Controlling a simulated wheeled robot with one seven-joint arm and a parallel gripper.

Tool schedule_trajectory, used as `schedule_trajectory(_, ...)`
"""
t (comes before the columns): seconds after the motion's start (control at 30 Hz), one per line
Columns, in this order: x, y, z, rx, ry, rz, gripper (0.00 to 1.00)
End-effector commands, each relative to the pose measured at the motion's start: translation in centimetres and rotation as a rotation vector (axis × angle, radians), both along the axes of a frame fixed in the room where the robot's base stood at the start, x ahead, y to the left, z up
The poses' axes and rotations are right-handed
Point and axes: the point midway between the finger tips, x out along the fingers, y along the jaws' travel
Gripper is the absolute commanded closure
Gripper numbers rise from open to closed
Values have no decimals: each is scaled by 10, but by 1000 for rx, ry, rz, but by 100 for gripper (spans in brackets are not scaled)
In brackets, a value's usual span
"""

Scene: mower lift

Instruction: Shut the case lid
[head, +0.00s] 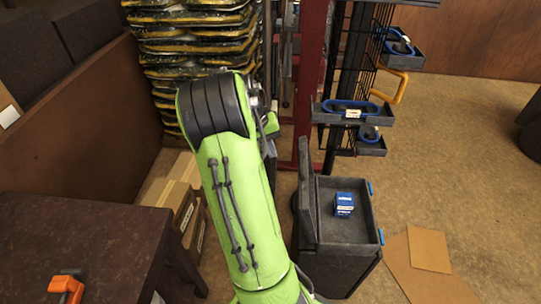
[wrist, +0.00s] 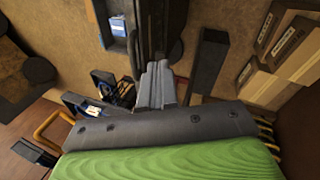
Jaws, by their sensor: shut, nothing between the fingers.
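The case (head: 347,256) is a dark grey box standing open to the right of my arm in the head view. Its lid (head: 306,196) stands roughly upright along the left side. A small blue box (head: 344,204) lies inside, and blue latches (head: 381,236) sit on the right rim. In the wrist view the blue box (wrist: 118,26) shows inside the open case (wrist: 103,22), with the dark lid (wrist: 150,25) beside it. My gripper (wrist: 157,70) is shut and empty, with its fingertips near the lid; I cannot tell whether they touch. My arm hides the gripper in the head view.
A dark rack with trays (head: 350,112) stands behind the case. A brown table (head: 80,225) and cardboard boxes (head: 180,205) are on the left. Flat cardboard (head: 429,249) lies on the floor at right, where there is free room.

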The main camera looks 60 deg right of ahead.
Motion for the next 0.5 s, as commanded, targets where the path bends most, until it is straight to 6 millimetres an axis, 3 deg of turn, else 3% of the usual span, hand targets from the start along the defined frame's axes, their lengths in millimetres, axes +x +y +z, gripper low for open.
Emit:
schedule_trajectory(0.4, -21, -18, -87, 6, 2, 0, 100)
schedule_trajectory(0.5, -33, -30, -91, 2, -1, -3, 100)
